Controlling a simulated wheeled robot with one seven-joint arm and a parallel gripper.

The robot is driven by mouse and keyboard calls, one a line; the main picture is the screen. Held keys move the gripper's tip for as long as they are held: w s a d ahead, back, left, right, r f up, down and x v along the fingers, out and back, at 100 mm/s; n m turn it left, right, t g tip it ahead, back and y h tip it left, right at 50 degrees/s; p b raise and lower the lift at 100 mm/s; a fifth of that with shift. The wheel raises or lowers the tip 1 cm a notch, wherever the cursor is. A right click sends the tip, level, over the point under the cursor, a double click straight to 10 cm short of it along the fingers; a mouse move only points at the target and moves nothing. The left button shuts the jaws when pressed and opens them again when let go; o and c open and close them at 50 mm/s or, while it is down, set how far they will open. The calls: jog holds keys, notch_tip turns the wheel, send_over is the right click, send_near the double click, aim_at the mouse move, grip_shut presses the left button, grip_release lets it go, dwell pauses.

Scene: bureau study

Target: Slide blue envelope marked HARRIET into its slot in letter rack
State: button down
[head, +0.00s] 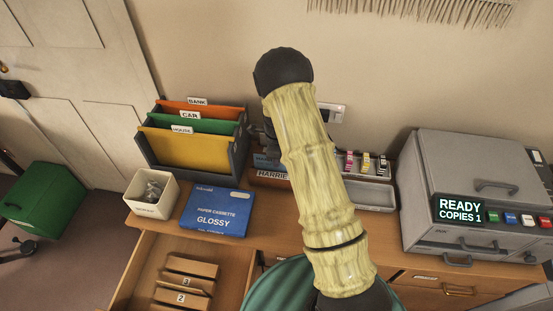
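The letter rack (270,178) stands on the desk against the wall, largely hidden behind my arm. A wooden front on it carries a label reading "HARRIE", the rest covered. A bluish strip (264,162) shows just above that label; I cannot tell whether it is the blue envelope or part of the rack. No envelope shows clearly. A dark piece just left of my arm, above the rack, looks like part of my gripper (268,136). Its fingertips and anything between them are hidden behind my arm.
A file holder (193,150) with BANK, CAR and HOUSE folders stands left. A grey tray (372,195) and copier (470,190) stand right. An open drawer (183,282) juts out below.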

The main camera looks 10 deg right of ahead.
jog(key=shift+f, duration=0.35)
dwell(0.4)
jog(key=c, duration=1.6)
grip_release()
jog(key=shift+o, duration=0.2)
jog(key=shift+r, duration=0.15)
notch_tip(320, 180, up, 17)
jog(key=b, duration=0.1)
jog(key=shift+b, duration=0.4)
